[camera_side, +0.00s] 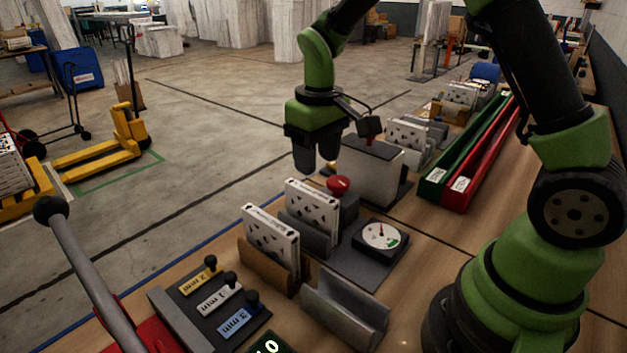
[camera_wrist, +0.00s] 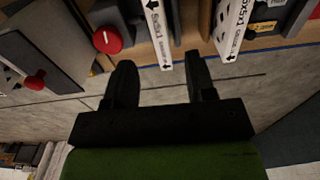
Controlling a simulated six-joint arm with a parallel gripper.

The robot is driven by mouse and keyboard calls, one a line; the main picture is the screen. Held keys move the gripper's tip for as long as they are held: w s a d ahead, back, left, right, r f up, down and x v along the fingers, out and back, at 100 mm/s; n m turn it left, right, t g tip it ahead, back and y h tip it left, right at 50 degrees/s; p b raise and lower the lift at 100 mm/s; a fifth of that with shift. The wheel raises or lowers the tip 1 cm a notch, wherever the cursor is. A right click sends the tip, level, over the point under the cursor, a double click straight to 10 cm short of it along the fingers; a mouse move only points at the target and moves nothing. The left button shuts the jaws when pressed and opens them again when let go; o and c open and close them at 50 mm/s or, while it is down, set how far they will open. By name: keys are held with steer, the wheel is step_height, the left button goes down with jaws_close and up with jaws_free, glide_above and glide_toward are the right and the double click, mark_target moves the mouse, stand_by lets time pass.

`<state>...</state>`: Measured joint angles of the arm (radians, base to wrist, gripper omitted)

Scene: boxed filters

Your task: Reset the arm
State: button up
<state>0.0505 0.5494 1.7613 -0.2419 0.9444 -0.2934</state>
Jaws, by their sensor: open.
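My gripper (camera_side: 316,158) hangs from my green arm above the far edge of the bench, beside a grey box-shaped station (camera_side: 371,172). In the wrist view my gripper (camera_wrist: 160,75) shows its two dark fingers apart, with nothing between them. Two white boxed filters stand upright in holders: a nearer one (camera_side: 270,240) in a brown holder and a farther one (camera_side: 311,212) in a grey holder. Both are apart from my gripper. In the wrist view, white box edges (camera_wrist: 158,32) show beyond the fingertips.
A red button (camera_side: 338,185) and a dial gauge (camera_side: 381,235) stand near the filters. An empty metal holder (camera_side: 344,309) is at the front. Green (camera_side: 466,147) and red (camera_side: 486,157) trays run along the right. A lever (camera_side: 85,265) rises at the left.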

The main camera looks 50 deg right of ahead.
steer(key=s+a+r+m+t, duration=0.2)
steer(key=s+r+t, duration=0.1)
steer(key=s+r, duration=0.55)
steer(key=s+a+r+m+t+y, duration=0.1)
steer(key=s+r+t, duration=0.3)
steer(key=s, duration=0.5)
steer(key=shift+s+a+r+m+y, duration=0.3)
steer(key=shift+a+r+m+y, duration=0.15)
steer(key=shift+a+r, duration=0.2)
steer(key=shift+w, duration=0.1)
